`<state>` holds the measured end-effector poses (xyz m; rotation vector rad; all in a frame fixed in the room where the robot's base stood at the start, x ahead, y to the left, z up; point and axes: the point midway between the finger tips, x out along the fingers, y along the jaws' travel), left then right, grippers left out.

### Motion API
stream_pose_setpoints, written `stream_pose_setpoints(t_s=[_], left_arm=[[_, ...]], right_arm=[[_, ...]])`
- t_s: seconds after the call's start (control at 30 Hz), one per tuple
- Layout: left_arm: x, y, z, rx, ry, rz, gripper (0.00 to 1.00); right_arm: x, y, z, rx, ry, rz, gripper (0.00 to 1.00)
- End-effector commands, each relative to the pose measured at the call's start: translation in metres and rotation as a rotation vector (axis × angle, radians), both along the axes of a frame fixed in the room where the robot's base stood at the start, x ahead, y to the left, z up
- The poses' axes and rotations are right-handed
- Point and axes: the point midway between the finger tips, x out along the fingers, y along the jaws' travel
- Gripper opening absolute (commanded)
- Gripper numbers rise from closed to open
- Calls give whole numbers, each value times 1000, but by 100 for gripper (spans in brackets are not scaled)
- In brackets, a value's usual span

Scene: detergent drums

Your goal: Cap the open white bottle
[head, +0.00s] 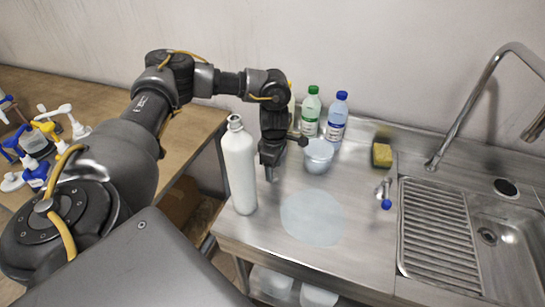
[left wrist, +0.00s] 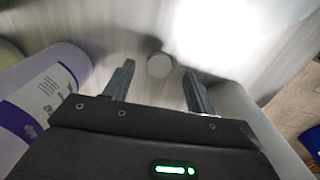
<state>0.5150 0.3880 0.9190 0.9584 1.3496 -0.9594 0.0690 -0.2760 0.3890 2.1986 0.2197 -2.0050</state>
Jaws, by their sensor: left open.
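The open white bottle (head: 240,170) stands upright on the steel counter, its bare neck showing at the top. My left gripper (head: 271,172) points down just right of it, apart from its neck. In the left wrist view my left gripper (left wrist: 157,80) is open, with nothing held between its fingers. A small round whitish piece (left wrist: 159,65), which looks like a cap, shows on the counter between and beyond the fingertips. In the head view the gripper hides it. A pale smooth body at the right of the wrist view (left wrist: 248,110) looks like the white bottle. My right gripper is not in view.
A whitish tub (head: 318,157), a green-capped bottle (head: 310,115) and a blue-capped bottle (head: 336,122) stand behind the gripper.

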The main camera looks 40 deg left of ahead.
Motion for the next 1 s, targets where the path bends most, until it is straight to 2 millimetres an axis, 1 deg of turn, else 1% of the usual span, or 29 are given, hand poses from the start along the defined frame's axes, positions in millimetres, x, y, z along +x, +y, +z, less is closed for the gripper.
stream_pose_setpoints(t_s=[0.03,0.1,0.23,0.57,0.6,0.93,0.97,1.0], left_arm=[[0,-1,-4,2,3,0,56],[0,0,-14,1,3,2,56],[0,0,-25,1,1,2,56],[1,0,-26,0,0,1,56],[1,0,-26,0,0,1,55],[1,0,-26,0,0,1,12],[1,0,-26,0,0,1,9],[1,0,-26,0,0,1,9]], right_arm=[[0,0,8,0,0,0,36],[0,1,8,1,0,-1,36],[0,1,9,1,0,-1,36],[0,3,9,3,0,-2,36],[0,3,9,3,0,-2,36],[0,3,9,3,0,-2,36],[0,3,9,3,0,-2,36],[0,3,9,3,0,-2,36]])
